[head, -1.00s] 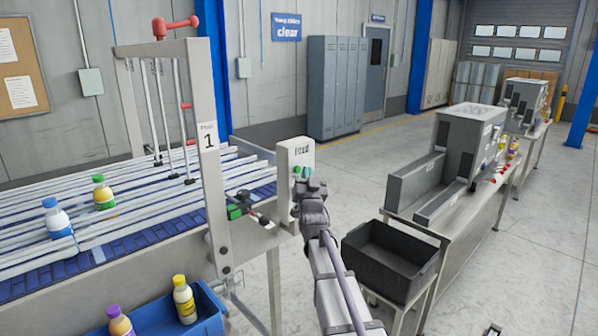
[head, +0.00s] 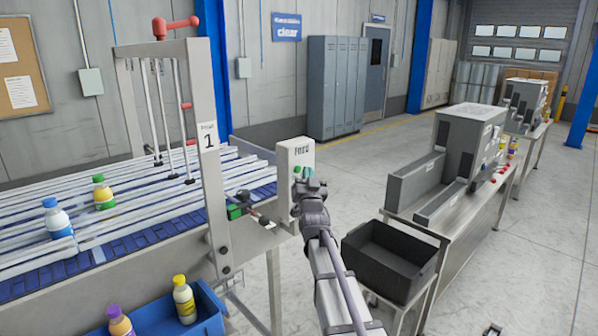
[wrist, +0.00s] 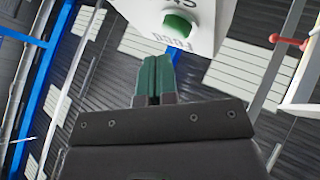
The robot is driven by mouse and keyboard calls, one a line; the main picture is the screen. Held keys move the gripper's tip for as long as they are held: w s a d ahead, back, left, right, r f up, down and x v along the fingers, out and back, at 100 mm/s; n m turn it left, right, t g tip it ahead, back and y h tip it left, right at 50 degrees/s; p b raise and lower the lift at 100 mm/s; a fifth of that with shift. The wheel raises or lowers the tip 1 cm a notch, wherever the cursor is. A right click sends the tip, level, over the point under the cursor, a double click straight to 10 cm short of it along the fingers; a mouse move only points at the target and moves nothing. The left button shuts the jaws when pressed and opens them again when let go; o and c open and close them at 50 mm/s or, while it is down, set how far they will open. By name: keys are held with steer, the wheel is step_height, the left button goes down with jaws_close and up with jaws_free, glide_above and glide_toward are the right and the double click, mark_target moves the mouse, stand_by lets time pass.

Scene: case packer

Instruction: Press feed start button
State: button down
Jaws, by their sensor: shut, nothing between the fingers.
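The white feed box (head: 293,152), labelled Feed, stands on a post at the end of the conveyor. Its round green button (wrist: 178,24) shows at the top of the wrist view, and as a small green spot in the head view (head: 297,170). My gripper (wrist: 156,57) has its green fingers together, with nothing between them. In the wrist view the fingertips sit just below the button and look apart from it. In the head view my gripper (head: 309,172) is in front of the box and hides part of its face.
A conveyor with white rails (head: 150,196) and several bottles lies at left, with a gate frame (head: 212,160) near the box. A blue crate (head: 208,314) holds bottles below. A black bin (head: 385,262) stands to the right of my arm.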

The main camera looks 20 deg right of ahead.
steer(key=shift+w, duration=0.15)
stand_by(0.5)
steer(key=shift+w+a, duration=0.15)
steer(key=shift+w, duration=0.1)
